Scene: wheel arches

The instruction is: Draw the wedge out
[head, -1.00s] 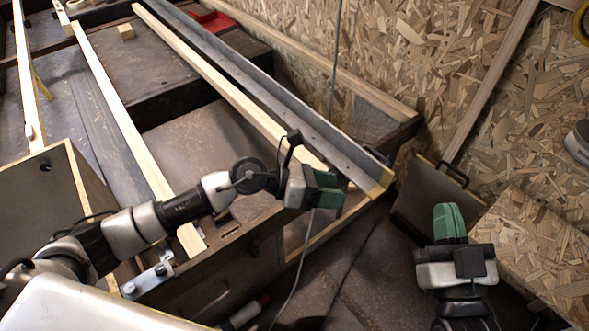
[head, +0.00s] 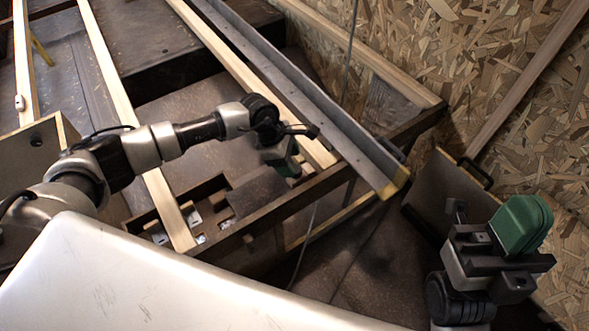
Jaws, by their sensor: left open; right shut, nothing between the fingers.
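No thing in the head view is clearly recognisable as the wedge. My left gripper (head: 283,165) reaches in from the left and points down with its green fingers open, beside a pale wooden strip. A dark brown flat piece (head: 257,193) lies just below it, on a dark slotted frame (head: 222,215); I cannot tell whether this is the wedge. I see nothing held between the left fingers, though the wrist partly hides them. My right gripper (head: 522,223) is at the lower right, its green fingers shut and empty, apart from everything.
A grey metal angle bar (head: 330,130) with a yellow end runs diagonally past my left gripper. Pale wooden strips (head: 115,75) lie across the dark structure. A dark panel with a handle (head: 440,190) leans by the chipboard wall (head: 480,60). Dark floor lies between the grippers.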

